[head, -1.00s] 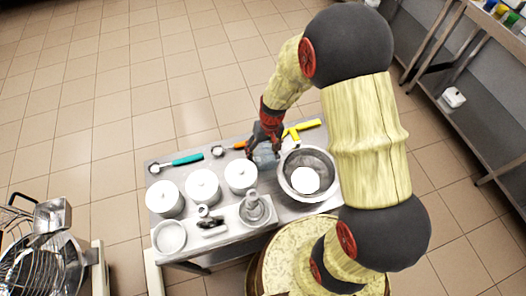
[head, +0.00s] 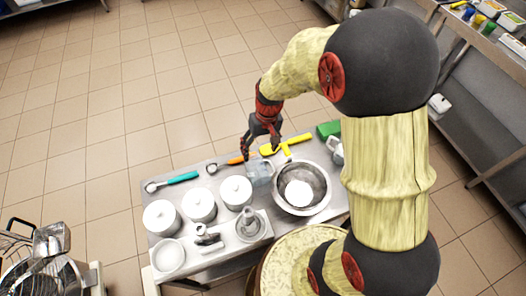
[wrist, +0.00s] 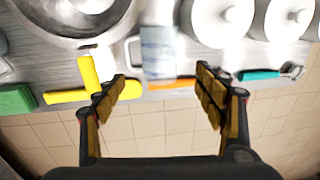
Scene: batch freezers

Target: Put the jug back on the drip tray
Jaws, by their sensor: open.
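The clear bluish jug (head: 260,172) stands on the steel table between the large metal bowl and a white lidded tub. In the wrist view the jug (wrist: 158,50) lies beyond the fingertips, its pale handle on the left. My gripper (head: 262,146) is open and empty, just behind the jug at the table's far edge. In the wrist view its spread fingers (wrist: 163,84) do not hold the jug. A shallow metal tray (head: 263,234) at the table's front holds a conical grey fitting and small parts; I cannot tell whether this is the drip tray.
The metal bowl (head: 323,203) stands right of the jug. Three white lidded tubs (head: 199,205) stand left. A yellow tool (head: 285,146), an orange handle (head: 236,160) and a teal-handled tool (head: 180,178) lie along the far edge. A green block (head: 328,129) is at back right.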

